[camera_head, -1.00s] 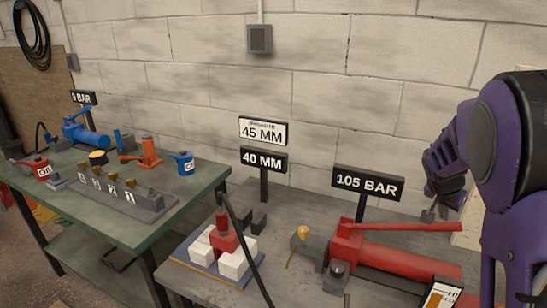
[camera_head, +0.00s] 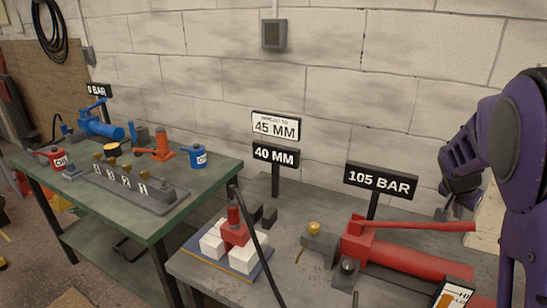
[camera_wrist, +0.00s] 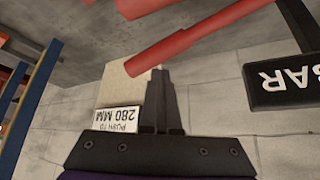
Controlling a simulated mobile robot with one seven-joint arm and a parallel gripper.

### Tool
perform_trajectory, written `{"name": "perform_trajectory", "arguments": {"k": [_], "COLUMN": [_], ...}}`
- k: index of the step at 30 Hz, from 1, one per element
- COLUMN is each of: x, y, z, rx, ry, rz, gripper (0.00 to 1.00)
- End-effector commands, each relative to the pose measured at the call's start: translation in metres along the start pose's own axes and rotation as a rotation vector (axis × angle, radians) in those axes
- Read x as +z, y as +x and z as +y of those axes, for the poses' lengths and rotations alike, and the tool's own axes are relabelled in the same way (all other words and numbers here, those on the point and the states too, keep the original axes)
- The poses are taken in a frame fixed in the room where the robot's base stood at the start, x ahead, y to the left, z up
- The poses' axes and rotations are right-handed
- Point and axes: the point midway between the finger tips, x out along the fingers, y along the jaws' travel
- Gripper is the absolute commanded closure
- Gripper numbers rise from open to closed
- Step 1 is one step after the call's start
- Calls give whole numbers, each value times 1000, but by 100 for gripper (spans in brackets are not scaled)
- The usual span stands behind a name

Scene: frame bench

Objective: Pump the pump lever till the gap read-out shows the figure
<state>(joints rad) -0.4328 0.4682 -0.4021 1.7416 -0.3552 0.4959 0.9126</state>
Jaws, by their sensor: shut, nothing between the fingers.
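The red pump (camera_head: 405,258) sits on the grey bench at right, with its red lever (camera_head: 415,226) lying nearly level above the body. The gap read-out (camera_head: 275,155) shows 40 MM, and the white card (camera_head: 275,126) above it shows 45 MM. A red spreader (camera_head: 235,232) stands among white blocks, with a black hose leading from it. My gripper (camera_head: 443,214) is shut and empty, pointing down just behind the lever's free end. In the wrist view my fingertips (camera_wrist: 158,72) are close to the red lever (camera_wrist: 185,45); contact cannot be told.
A black sign (camera_head: 380,181) reads 105 BAR; it also shows upside down in the wrist view (camera_wrist: 290,80). A white card (camera_wrist: 117,118) there reads 280 MM. A green bench (camera_head: 130,218) at left holds a blue pump and cans. A block wall stands behind.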

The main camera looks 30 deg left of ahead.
Motion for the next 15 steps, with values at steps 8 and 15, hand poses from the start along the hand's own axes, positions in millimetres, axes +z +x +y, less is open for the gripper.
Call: {"name": "perform_trajectory", "arguments": {"k": [8, 15], "x": [20, 34], "y": [28, 48], "z": [0, 0], "rx": [2, 1], "ry": [-1, -2], "rz": [-3, -3], "gripper": [100, 100]}}
